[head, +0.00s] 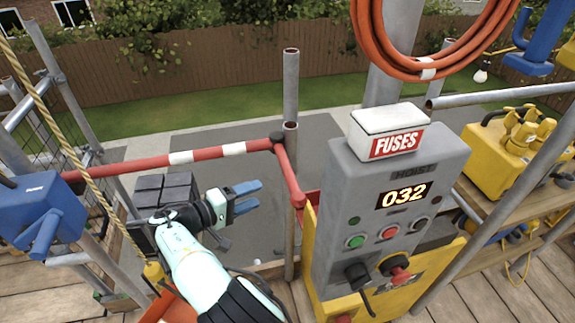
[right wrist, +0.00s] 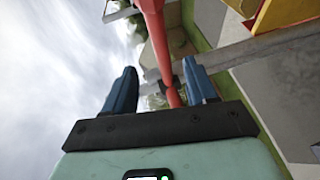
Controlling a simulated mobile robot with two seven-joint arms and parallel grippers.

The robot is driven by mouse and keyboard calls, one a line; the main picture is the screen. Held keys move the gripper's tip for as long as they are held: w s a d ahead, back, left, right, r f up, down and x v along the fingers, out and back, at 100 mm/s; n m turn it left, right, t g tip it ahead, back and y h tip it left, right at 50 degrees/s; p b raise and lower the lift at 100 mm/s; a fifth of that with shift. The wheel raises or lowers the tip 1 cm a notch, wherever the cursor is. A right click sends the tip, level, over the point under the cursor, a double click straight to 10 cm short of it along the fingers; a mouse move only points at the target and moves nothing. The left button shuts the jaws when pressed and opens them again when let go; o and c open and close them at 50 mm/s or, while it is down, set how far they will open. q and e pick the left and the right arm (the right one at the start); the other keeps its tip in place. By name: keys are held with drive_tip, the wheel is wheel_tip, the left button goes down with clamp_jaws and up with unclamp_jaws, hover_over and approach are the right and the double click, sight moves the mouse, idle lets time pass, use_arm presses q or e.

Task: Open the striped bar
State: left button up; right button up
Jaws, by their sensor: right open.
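The striped bar (head: 207,154) is red with white bands and spans the gap at the left, from the left-hand posts to a dark joint by a grey upright post. A plain red bar (head: 289,178) runs from that joint down toward the hoist box. My right gripper (head: 247,197) is open and empty in the head view, below the striped bar and left of the plain red bar. In the right wrist view a red bar (right wrist: 158,42) shows between and beyond the blue fingers; I cannot tell which bar it is. My left gripper is not in view.
The grey hoist box (head: 388,205) with buttons and a white FUSES box (head: 387,130) on it stands right of the gripper. A grey post (head: 290,85) rises behind the joint. A rope (head: 70,135) and a blue box (head: 40,205) are at the left.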

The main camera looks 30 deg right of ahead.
sight(291, 181)
drive_tip(key=x, duration=1.3)
drive_tip(key=shift+s+d, duration=0.1)
drive_tip(key=shift+d, duration=0.1)
clamp_jaws()
